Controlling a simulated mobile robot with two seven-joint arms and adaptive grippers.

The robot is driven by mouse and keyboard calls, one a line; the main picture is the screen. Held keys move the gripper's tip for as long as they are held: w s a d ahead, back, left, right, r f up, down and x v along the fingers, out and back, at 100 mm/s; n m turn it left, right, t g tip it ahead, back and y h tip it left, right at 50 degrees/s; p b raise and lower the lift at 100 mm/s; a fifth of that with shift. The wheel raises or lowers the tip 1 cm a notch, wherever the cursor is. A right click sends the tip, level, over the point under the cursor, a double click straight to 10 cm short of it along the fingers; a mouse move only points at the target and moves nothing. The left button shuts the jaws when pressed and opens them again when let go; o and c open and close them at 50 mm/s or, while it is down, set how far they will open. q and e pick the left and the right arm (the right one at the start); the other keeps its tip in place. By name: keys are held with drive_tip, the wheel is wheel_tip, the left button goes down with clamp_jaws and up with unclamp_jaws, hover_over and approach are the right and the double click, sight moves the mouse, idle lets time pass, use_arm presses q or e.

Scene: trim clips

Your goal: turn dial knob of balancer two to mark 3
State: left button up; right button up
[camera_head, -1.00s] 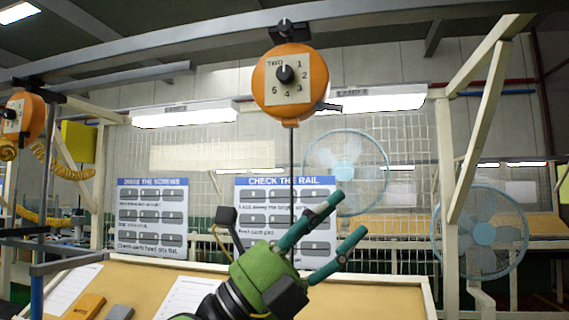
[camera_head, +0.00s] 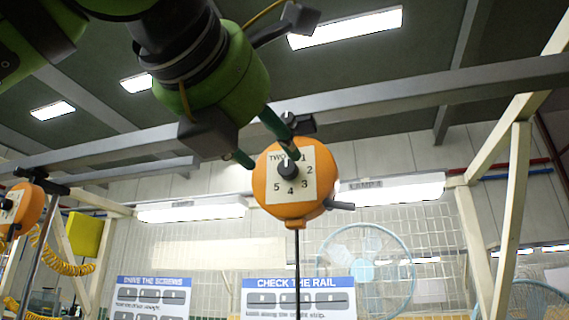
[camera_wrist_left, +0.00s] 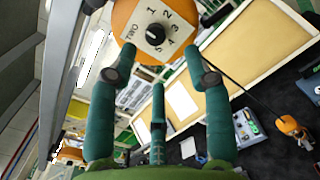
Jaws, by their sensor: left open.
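Balancer two (camera_head: 312,215) is a round orange housing hanging from the overhead rail. Its pale square face reads TWO and the numbers 1 to 5 around a black dial knob (camera_head: 288,169). Which mark the knob points at is too small to tell. My left gripper (camera_head: 270,158) is green, comes from above and is open, with one fingertip in front of the face's top edge near the knob. In the left wrist view, the knob (camera_wrist_left: 155,34) is beyond the spread fingers (camera_wrist_left: 158,85), with nothing between them. My right gripper is not in view.
A grey rail (camera_head: 400,100) runs across above the balancer. A side lever (camera_head: 341,206) sticks out at its right and a cable hangs below. Another orange balancer (camera_head: 20,208) hangs at far left. Lamps, mesh and a fan stand behind.

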sight(286, 167)
use_arm(q)
drive_tip(key=p+x, duration=0.1)
drive_tip(key=x, duration=0.2)
drive_tip(key=p+x, duration=0.2)
drive_tip(key=x, duration=0.1)
drive_tip(key=shift+w+r, duration=0.15)
drive_tip(key=shift+w, duration=0.3)
drive_tip(key=shift+a, duration=0.1)
drive_tip(key=shift+c, duration=0.4)
clamp_jaws()
